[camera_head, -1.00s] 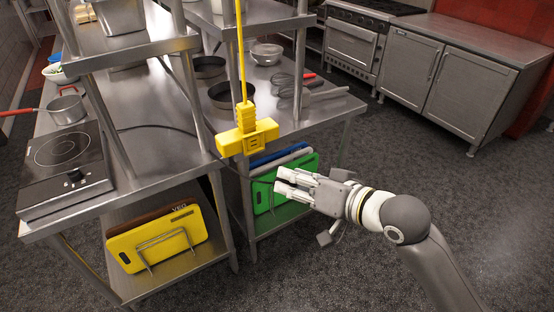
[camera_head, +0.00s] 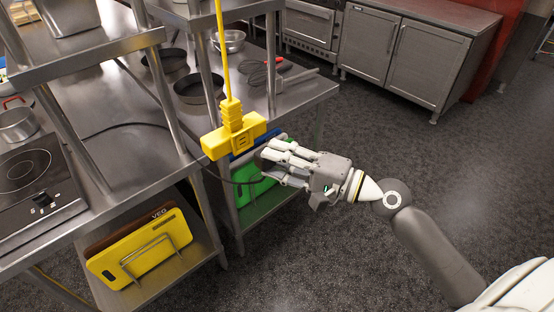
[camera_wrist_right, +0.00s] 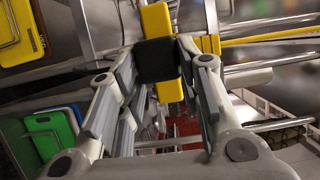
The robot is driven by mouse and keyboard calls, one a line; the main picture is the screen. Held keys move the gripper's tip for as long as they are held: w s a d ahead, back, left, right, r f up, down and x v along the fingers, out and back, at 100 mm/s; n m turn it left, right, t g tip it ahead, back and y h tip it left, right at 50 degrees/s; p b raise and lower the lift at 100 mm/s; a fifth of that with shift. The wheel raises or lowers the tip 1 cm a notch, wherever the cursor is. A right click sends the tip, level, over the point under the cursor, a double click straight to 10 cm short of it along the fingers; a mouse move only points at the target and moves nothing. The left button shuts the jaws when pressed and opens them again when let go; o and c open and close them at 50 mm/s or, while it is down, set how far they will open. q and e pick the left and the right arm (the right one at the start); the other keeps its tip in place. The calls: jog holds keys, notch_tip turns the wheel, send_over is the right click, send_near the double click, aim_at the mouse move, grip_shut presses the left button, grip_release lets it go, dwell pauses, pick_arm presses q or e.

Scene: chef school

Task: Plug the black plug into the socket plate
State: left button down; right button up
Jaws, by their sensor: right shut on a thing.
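The yellow socket block (camera_head: 240,138) hangs from a yellow cable in front of the steel shelving. It also shows in the right wrist view (camera_wrist_right: 157,18), beyond the fingertips. My right gripper (camera_head: 266,156) is just right of and below the block in the head view. In the right wrist view my right gripper (camera_wrist_right: 157,68) is shut on the black plug (camera_wrist_right: 155,60), which overlaps the yellow block. I cannot tell whether they touch. In the head view the plug (camera_head: 259,158) is partly hidden by the fingers, and its dark cord runs left. My left gripper is not in view.
Steel shelf posts (camera_head: 205,75) stand close behind the block. Yellow (camera_head: 135,262) and green (camera_head: 255,188) cutting boards stand in racks on the lower shelf. An induction hob (camera_head: 28,180) and pans (camera_head: 200,88) sit on the worktop. The floor to the right is open.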

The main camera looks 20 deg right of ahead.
aim_at(263, 149)
jog(key=shift+w+a+p, duration=0.15)
jog(key=shift+w+a, duration=0.15)
jog(key=shift+w, duration=0.4)
jog(key=shift+w+a+p, duration=0.1)
jog(key=shift+w+a, duration=0.15)
jog(key=shift+w, duration=0.4)
jog(key=shift+w+a+p, duration=0.15)
jog(key=shift+w+a, duration=0.15)
jog(key=shift+w, duration=0.4)
jog(key=shift+d, duration=0.1)
jog(key=shift+w+a, duration=0.25)
jog(key=shift+w, duration=0.45)
jog(key=o, duration=1.1)
jog(key=shift+s+d, duration=0.1)
jog(key=v, duration=1.1)
jog(key=shift+s+d, duration=0.3)
jog(key=shift+f, duration=0.1)
